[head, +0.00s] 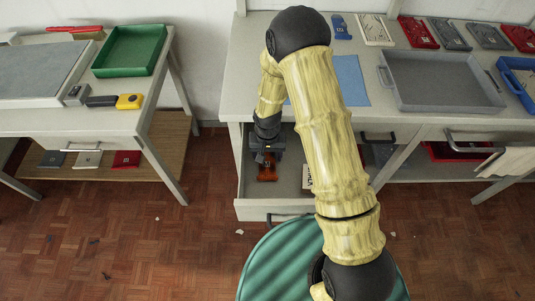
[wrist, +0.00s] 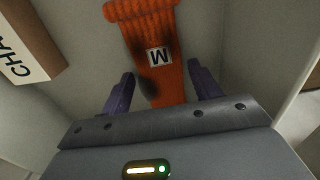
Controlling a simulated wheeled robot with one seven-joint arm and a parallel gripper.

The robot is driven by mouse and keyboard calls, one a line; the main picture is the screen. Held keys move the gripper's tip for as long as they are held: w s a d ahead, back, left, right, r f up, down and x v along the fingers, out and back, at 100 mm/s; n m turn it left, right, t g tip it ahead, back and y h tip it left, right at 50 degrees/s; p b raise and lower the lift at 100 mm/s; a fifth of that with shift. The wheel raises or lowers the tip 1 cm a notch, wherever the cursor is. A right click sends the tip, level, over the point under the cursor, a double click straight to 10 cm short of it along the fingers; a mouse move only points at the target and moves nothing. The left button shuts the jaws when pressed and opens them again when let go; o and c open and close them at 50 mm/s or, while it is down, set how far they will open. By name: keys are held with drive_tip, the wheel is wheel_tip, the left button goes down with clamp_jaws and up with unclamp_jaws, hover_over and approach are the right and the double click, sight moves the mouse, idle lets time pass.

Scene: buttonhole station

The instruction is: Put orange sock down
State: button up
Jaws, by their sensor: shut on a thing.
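In the head view the sock (head: 267,173) shows below my gripper (head: 266,158), inside the open drawer (head: 285,192) of the middle table. My gripper is shut on the sock. I cannot tell whether the sock touches the drawer floor.
A box with black lettering (wrist: 28,45) stands in the drawer beside the sock, on the right in the head view (head: 307,177). The table top holds a blue mat (head: 350,80) and a grey tray (head: 440,82).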

sight(267, 159)
drive_tip(key=shift+f, duration=0.2)
drive_tip(key=o, duration=1)
drive_tip(key=shift+r, duration=0.1)
wheel_tip(267, 159, up, 12)
drive_tip(key=shift+r, duration=0.15)
drive_tip(key=s+d+r+t, duration=0.2)
drive_tip(key=s+d+r, duration=1)
drive_tip(key=d, duration=0.1)
drive_tip(key=shift+s+d+t, duration=0.25)
drive_tip(key=shift+d+t, duration=0.05)
